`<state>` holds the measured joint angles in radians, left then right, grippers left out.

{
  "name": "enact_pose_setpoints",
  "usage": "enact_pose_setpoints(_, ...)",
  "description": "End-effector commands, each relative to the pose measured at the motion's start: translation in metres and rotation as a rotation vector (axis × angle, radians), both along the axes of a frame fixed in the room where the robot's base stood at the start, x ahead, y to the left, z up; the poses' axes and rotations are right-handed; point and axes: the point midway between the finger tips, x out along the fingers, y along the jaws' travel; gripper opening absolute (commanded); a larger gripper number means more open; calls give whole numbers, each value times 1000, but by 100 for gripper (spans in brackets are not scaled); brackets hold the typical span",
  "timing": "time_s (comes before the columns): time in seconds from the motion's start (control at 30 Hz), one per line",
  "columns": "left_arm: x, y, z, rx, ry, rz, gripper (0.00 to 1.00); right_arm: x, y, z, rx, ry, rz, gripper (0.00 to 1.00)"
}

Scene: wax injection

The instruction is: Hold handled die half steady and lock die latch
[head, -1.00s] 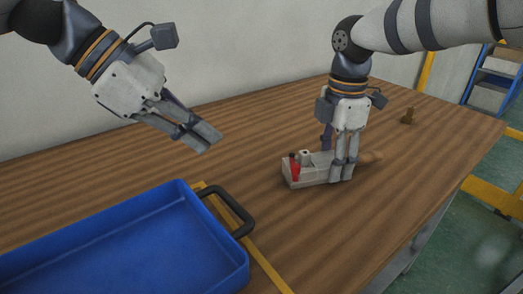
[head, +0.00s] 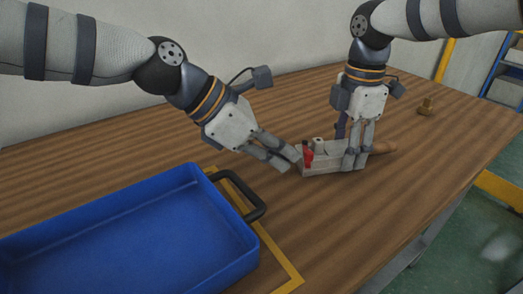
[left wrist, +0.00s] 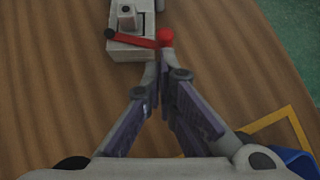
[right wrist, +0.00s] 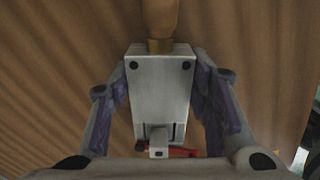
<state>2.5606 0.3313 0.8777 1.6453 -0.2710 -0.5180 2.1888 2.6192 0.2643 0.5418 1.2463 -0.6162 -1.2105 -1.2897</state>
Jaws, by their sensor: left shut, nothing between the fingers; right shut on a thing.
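The grey die half (head: 332,160) lies on the wooden table, with its wooden handle (head: 383,148) pointing right. Its top and handle also show in the right wrist view (right wrist: 160,85). My right gripper (head: 355,166) is shut across the die body from above, one finger on each side. The red latch (head: 308,155) is at the die's left end. In the left wrist view it is a dark red lever (left wrist: 130,38) lying across the die, with a red knob (left wrist: 165,37). My left gripper (head: 286,163) is shut and empty, its fingertips close by the knob; contact is unclear.
A blue tray (head: 250,262) with a black handle (head: 259,207) stands at the front left, beside yellow tape (head: 290,272) on the table. The table right of the tray is clear.

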Motion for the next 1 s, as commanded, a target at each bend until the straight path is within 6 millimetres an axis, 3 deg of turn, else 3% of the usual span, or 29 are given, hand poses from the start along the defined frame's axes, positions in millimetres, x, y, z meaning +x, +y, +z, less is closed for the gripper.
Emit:
enact_pose_setpoints(0.37, -1, -3, 0, 2, 1, 11, 0, 0, 0, 0, -1, 0, 0, 0)
enact_pose_setpoints(0.7, -12, -18, 0, 4, -3, 416, 0, 0, 0, 0, -1, -1, 0, 0)
enact_pose_setpoints(1.0, -12, -21, 0, 0, 0, 492, 0, 0, 0, 0, 0, -1, 0, 0)
